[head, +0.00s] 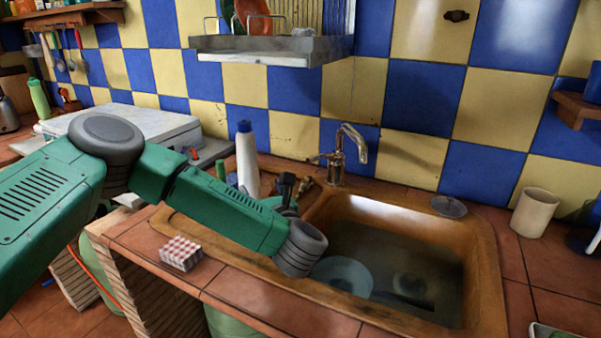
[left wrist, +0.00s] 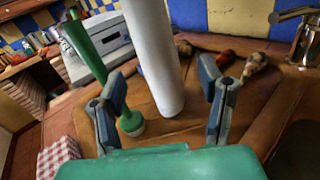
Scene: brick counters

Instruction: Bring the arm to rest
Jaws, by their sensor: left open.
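My left arm, green with grey joints, reaches in from the left in the head view over the counter, its grey wrist by the sink's front left rim. My left gripper (head: 287,187) shows only as a dark part behind the forearm. In the left wrist view my left gripper (left wrist: 163,84) is open, its two fingers spread and nothing gripped. A white bottle (left wrist: 152,55) appears between the fingers, standing on the wooden sink surround; I cannot tell how close it is. It also shows, with a blue cap, in the head view (head: 247,165). My right gripper is not in view.
The wooden sink (head: 480,245) holds dishes in water. A tap (head: 345,150) stands behind it. A red-checked box (head: 181,253) sits on the counter's front edge. A green-handled brush (left wrist: 131,122) is beside the bottle. A metal rack (head: 275,48) hangs above. A beige cup (head: 534,212) stands right.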

